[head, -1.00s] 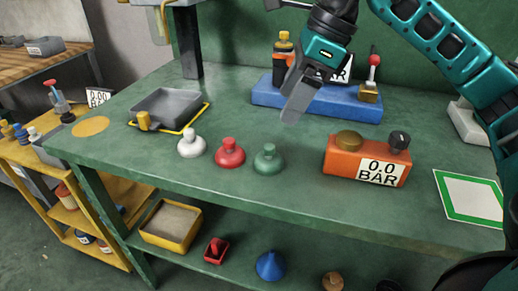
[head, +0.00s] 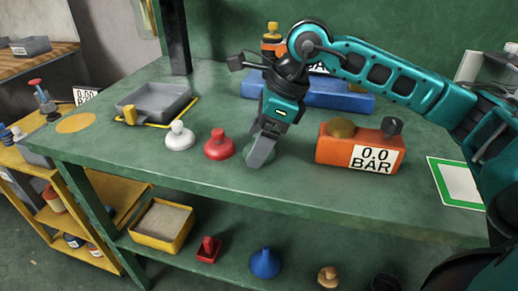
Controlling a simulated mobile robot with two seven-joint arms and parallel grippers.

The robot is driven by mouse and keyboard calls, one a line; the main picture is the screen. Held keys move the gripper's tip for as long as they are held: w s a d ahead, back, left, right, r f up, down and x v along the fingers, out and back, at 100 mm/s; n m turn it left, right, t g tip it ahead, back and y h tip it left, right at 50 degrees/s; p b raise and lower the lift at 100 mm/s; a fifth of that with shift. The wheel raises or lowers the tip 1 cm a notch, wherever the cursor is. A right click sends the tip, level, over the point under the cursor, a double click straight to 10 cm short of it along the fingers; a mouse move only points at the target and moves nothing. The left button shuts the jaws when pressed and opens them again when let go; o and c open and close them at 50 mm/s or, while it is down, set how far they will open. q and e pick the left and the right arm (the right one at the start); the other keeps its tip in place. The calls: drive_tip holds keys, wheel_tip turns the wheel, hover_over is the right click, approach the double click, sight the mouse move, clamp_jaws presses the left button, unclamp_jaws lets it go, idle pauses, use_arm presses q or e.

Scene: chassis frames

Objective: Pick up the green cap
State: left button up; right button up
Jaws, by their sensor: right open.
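The green cap (head: 252,157) sits on the green workbench, right of the red cap (head: 219,145) and the white cap (head: 179,136). My right gripper (head: 259,152) points down directly over the green cap and hides most of it; part of its base shows around the fingers. The right gripper is open. From this view I cannot tell whether the fingers touch the cap. My left gripper is not in view.
A grey tray (head: 153,101) is at the left and a blue block (head: 335,94) behind. A green-framed white square (head: 457,183) lies at right. Bench (head: 300,195) is clear in front.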

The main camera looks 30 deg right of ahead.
drive_tip(key=shift+c, duration=0.3)
drive_tip(key=c, duration=0.9)
drive_tip(key=shift+o, duration=0.2)
drive_tip(key=shift+r, duration=0.15)
